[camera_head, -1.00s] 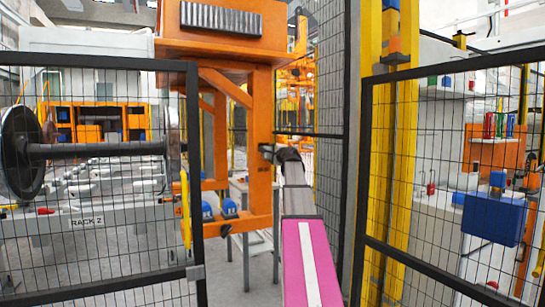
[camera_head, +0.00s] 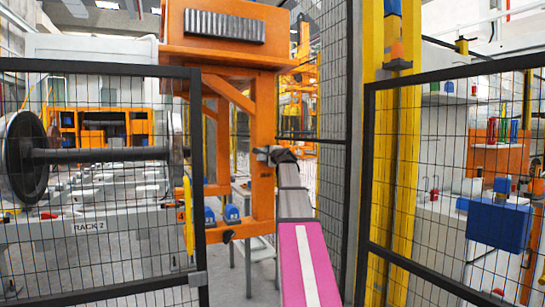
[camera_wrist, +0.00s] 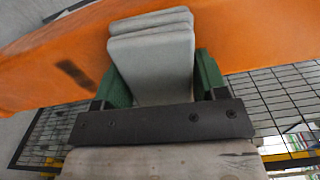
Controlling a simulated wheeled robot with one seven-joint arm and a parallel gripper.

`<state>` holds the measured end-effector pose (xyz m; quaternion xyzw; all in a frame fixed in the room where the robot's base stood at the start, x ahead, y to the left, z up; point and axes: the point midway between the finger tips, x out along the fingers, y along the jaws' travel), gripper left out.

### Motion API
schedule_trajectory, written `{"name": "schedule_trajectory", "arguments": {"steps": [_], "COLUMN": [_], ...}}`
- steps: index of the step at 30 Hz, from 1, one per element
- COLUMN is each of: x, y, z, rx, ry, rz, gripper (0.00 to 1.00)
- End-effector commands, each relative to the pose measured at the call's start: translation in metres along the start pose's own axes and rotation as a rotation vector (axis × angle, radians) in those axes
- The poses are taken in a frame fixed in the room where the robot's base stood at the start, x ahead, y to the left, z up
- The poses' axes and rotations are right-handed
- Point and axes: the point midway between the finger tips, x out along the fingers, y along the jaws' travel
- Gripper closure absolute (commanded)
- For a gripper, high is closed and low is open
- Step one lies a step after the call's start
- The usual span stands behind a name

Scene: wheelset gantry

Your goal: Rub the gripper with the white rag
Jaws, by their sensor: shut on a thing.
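A folded white-grey rag (camera_wrist: 150,65) is clamped between the green fingers of my gripper (camera_wrist: 162,80) in the wrist view. Its far end lies against or just in front of an orange beam; I cannot tell whether they touch. The beam belongs to the big orange gripper (camera_head: 262,110), whose frame hangs in the middle of the head view; the beam also fills the upper wrist view (camera_wrist: 255,45). A dark smudge (camera_wrist: 73,72) is on the beam left of the rag. In the head view my gripper (camera_head: 264,153) is small, at the orange upright.
Black mesh fence panels stand left (camera_head: 100,200) and right (camera_head: 450,180), with my arm reaching between them. A yellow post (camera_head: 403,150) is right of the arm. A wheelset (camera_head: 100,154) rests on a rack at left. A blue box (camera_head: 497,222) shows at right.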

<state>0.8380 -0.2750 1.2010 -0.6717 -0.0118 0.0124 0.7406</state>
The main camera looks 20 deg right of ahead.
Motion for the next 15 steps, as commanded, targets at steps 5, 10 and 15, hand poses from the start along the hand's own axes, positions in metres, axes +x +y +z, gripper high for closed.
{"name": "schedule_trajectory", "arguments": {"steps": [5,10,15], "x": [0.0,-0.001,-0.002], "y": [0.001,0.002,0.003], "z": [0.005,0.015,0.029], "rx": [0.001,0.0,0.0], "ry": [-0.002,-0.002,-0.002], "rz": [0.001,0.001,0.002], "gripper": [0.53,0.53,0.53]}}
